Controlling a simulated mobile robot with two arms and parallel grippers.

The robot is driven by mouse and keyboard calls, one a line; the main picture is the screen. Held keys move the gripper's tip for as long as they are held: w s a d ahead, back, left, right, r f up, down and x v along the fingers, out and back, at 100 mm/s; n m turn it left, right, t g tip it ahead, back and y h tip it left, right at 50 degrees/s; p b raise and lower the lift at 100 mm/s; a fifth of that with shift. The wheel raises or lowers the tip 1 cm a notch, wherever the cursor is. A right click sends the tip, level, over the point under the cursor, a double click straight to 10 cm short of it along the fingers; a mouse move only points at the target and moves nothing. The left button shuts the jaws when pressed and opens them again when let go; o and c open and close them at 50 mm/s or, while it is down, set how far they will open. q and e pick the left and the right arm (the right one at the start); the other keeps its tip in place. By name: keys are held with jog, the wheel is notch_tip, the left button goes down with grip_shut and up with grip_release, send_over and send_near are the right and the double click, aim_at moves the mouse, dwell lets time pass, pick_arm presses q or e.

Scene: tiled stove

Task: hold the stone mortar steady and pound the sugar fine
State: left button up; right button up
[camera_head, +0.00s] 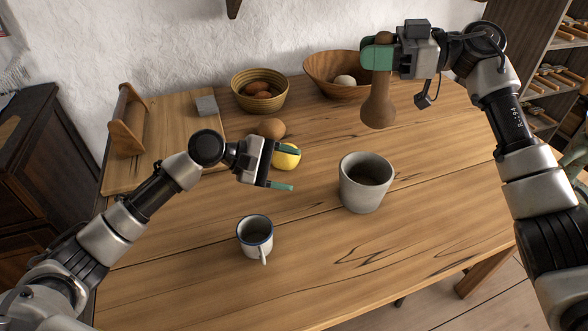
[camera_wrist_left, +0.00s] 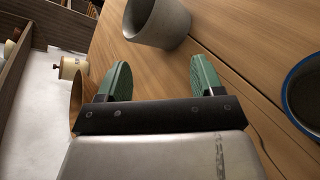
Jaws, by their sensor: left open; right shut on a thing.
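The grey stone mortar (camera_head: 364,190) stands upright on the wooden table, right of centre, with a dark inside; I cannot make out any sugar in it. It also shows in the left wrist view (camera_wrist_left: 156,24), ahead of my left fingers. My left gripper (camera_head: 290,168) is open and empty, left of the mortar and apart from it, close to the lemon. My right gripper (camera_head: 378,54) is shut on the brown wooden pestle (camera_head: 379,104) and holds it upright, wide end down, above and behind the mortar.
A white mug with a blue rim (camera_head: 255,237) stands at the front. A yellow lemon (camera_head: 287,157) and a brown roundish thing (camera_head: 271,128) lie behind my left gripper. A basket (camera_head: 260,103), wooden bowl (camera_head: 338,92) and board (camera_head: 120,175) stand farther back. The table's right front is clear.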

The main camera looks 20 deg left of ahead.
aim_at(351, 183)
pick_arm(q)
jog(key=shift+n+g+h, duration=0.3)
jog(key=shift+g+h, duration=0.1)
jog(key=shift+h, duration=0.2)
jog(key=x, duration=0.9)
jog(key=s+r+x, duration=0.1)
jog(key=x, duration=0.3)
jog(key=shift+d+r, duration=0.1)
jog(key=shift+d, duration=0.45)
jog(key=shift+c, duration=0.2)
